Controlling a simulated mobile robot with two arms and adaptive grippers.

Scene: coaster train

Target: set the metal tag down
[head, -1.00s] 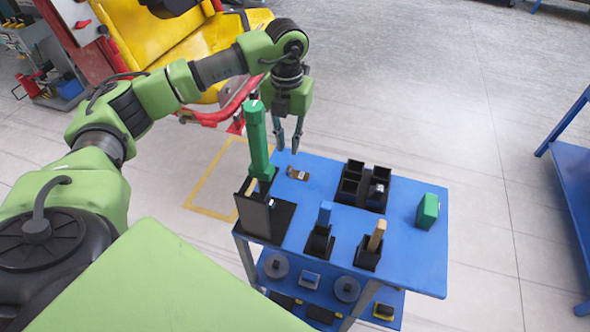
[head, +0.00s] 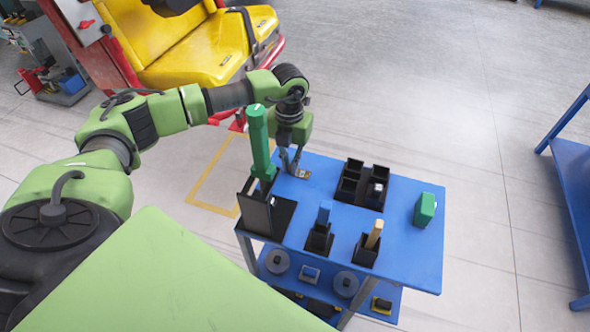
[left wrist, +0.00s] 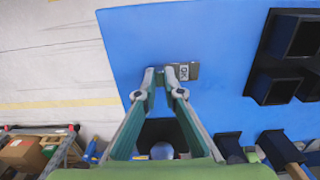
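The metal tag (head: 304,174) lies flat on the blue table top, near its far left edge. In the left wrist view the tag (left wrist: 186,71) shows a pale label with dark marks. My left gripper (head: 291,172) is low over the table at the tag's left end. In the left wrist view its fingertips (left wrist: 160,72) stand apart, and the right one overlaps the tag's left end. I cannot tell whether they touch it. My right gripper is not in view.
A black sectioned tray (head: 345,195), two small black holders with a blue and a tan block, and a green block (head: 425,209) occupy the table. The table's right front is clear.

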